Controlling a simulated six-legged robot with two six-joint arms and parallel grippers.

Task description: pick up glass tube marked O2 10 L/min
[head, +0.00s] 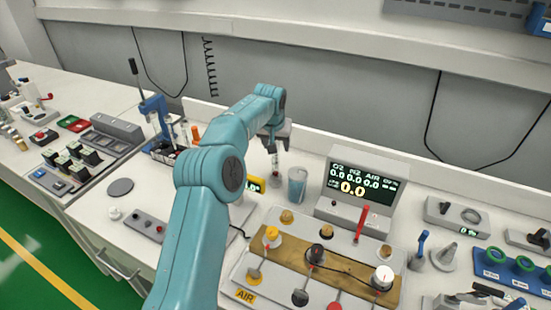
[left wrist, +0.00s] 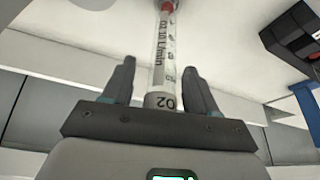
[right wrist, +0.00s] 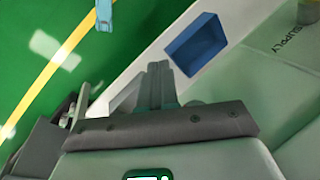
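The clear glass tube (left wrist: 164,55) has black scale marks and an "O2" label with "10 L/min" lettering. In the left wrist view it stands between the two fingers of my left gripper (left wrist: 159,68), with visible gaps on both sides. The left gripper is open. In the head view this gripper (head: 274,146) points down over the bench behind my arm, and the tube (head: 275,168) shows small and partly hidden below it. My right gripper (right wrist: 161,70) shows in the right wrist view with its fingers together and nothing between them, above the floor and bench edge.
A glass beaker (head: 297,187) stands just right of the tube. A grey display unit (head: 362,190) and a panel with coloured knobs (head: 312,262) lie further right. A blue stand (head: 156,118) is left of my arm. A blue bin (right wrist: 195,44) shows in the right wrist view.

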